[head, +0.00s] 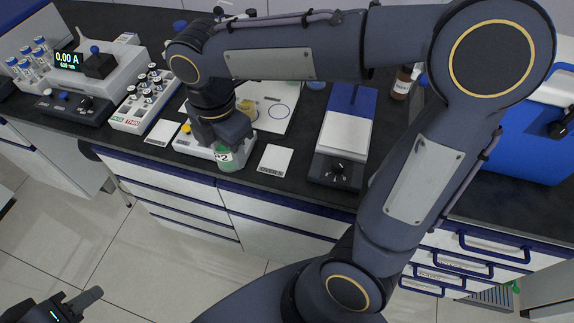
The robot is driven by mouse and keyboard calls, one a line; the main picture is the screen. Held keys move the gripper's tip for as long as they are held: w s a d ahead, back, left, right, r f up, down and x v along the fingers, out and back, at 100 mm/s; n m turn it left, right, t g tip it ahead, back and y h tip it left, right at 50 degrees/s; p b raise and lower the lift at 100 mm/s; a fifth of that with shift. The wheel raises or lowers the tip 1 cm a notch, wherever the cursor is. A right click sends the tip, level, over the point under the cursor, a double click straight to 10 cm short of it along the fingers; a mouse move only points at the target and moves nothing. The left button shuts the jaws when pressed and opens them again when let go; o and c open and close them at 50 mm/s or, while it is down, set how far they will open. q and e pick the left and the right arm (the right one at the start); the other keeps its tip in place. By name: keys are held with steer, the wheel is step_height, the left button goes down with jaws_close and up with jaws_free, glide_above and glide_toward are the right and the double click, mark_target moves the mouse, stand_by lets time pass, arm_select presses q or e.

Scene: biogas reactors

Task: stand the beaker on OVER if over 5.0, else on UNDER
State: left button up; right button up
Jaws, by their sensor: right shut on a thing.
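My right gripper (224,147) is shut on the beaker (230,160), a small vessel with green in it and a pale label ending in 2. The gripper hides its upper part. It is at the front edge of a low white device (186,146) with a yellow knob; I cannot tell whether it touches anything below. The OVER card (276,159) lies to its right, bare. Another white card (162,132), its small print hard to read, lies bare left of the device. My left gripper (72,302) is low at the left, above the floor; its opening is unclear.
A photometer (68,62) showing 0.00 A stands at the left, beside a rack of vials (142,98). A blue-and-white stirrer-like device (343,138) stands right of the OVER card. A brown bottle (402,83) and blue box (520,130) are further right.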

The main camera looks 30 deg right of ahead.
steer(key=w+d+f, duration=0.1)
steer(key=d+f, duration=0.2)
steer(key=d, duration=0.1)
steer(key=w+d+f, duration=0.1)
steer(key=d+f, duration=0.2)
steer(key=d, duration=0.1)
steer(key=w+d+f, duration=0.2)
steer(key=d+f, duration=0.1)
steer(key=d, duration=0.1)
steer(key=shift+w+d+f+p, duration=0.1)
steer(key=shift+d+p, duration=0.05)
steer(key=shift+p, duration=0.25)
steer(key=shift+w+d+f, duration=0.1)
steer(key=shift+d+f, duration=0.1)
steer(key=shift+f, duration=0.75)
steer(key=shift+d+f, duration=0.15)
steer(key=shift+f, duration=0.8)
steer(key=shift+f, duration=0.15)
steer(key=o, duration=1.1)
